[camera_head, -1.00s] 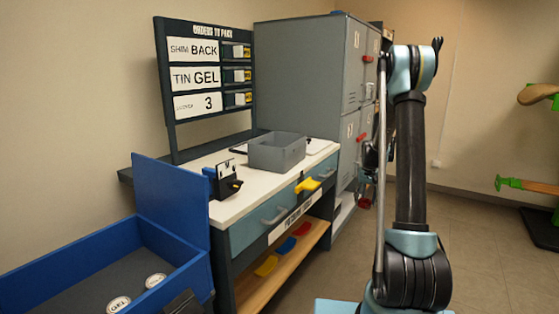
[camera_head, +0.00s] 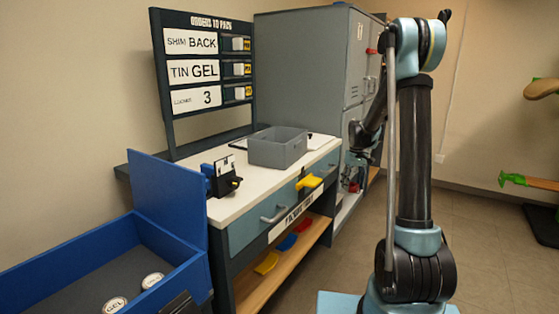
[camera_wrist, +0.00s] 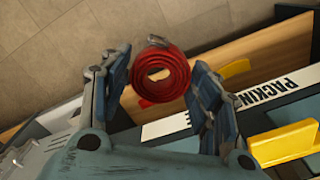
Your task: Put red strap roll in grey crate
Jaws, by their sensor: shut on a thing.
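The red strap roll (camera_wrist: 162,72) shows in the wrist view as a coiled ring between the two fingertips of my gripper (camera_wrist: 163,78). My gripper is shut on it and holds it in the air, in front of the packing bench. In the head view my gripper is partly hidden beside the lockers, with a small bit of red at it. The grey crate (camera_head: 278,153) stands upright on the white bench top, left of my gripper in the head view. Its inside looks empty from here. The crate is not clearly seen in the wrist view.
A small black device (camera_head: 222,180) stands left of the crate. Grey lockers (camera_head: 310,70) rise behind. A blue box (camera_head: 110,260) with round tins stands at front left.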

